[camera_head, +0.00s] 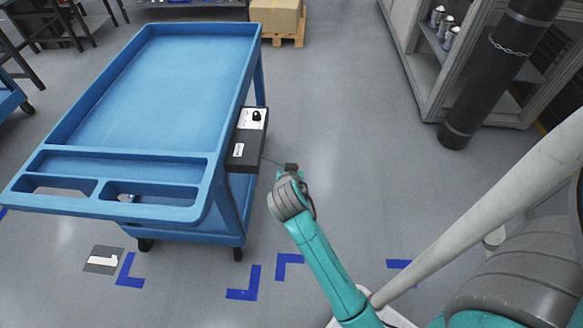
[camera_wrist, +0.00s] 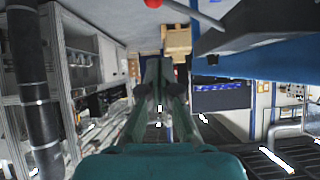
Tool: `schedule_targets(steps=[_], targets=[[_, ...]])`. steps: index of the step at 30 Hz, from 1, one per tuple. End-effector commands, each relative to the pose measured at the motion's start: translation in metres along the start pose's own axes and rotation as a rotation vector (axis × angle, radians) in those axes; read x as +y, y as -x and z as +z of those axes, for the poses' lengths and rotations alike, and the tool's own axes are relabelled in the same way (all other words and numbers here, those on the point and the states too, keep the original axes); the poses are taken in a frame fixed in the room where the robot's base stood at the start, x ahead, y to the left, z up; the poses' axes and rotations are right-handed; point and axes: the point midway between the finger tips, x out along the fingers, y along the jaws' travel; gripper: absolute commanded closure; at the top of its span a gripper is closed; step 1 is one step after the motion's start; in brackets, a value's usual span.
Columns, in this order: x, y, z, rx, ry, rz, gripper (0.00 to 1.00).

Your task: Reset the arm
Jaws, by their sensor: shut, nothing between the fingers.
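My teal and grey arm (camera_head: 318,250) reaches up from the lower right in the head view. Its end, with my gripper (camera_head: 291,167), is just right of the blue cart, above the floor. In the wrist view my gripper (camera_wrist: 160,78) shows with its fingers together and nothing held between them. A dark box (camera_head: 245,145) with a pale top panel and a black knob is mounted on the cart's right side. A thin rod (camera_head: 272,161) runs from the box toward my gripper. In the wrist view a rod (camera_wrist: 192,13) with a red ball end (camera_wrist: 153,3) extends from the dark box (camera_wrist: 250,27).
The blue cart (camera_head: 150,80) has an empty top tray. A carton (camera_head: 275,14) on a pallet stands behind. A black cylinder (camera_head: 495,75) and grey cabinet (camera_head: 425,75) are at right. Floor (camera_head: 345,90) between cart and cabinet is clear. The wrist view appears upside down.

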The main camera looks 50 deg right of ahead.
Motion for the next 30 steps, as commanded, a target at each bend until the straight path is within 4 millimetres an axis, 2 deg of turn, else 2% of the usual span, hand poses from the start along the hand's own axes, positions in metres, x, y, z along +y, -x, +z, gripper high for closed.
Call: schedule_targets(steps=[17, 20, 25, 30], targets=[[0.0, 0.0, 0.0, 0.0, 0.0, 0.0, 1.0], [0.0, 0.002, 0.006, -0.001, 0.012, -0.011, 1.0], [0.001, 0.018, 0.042, 0.0, 0.089, -0.093, 1.0], [0.003, 0.052, 0.09, 0.014, 0.193, -0.229, 1.0]])
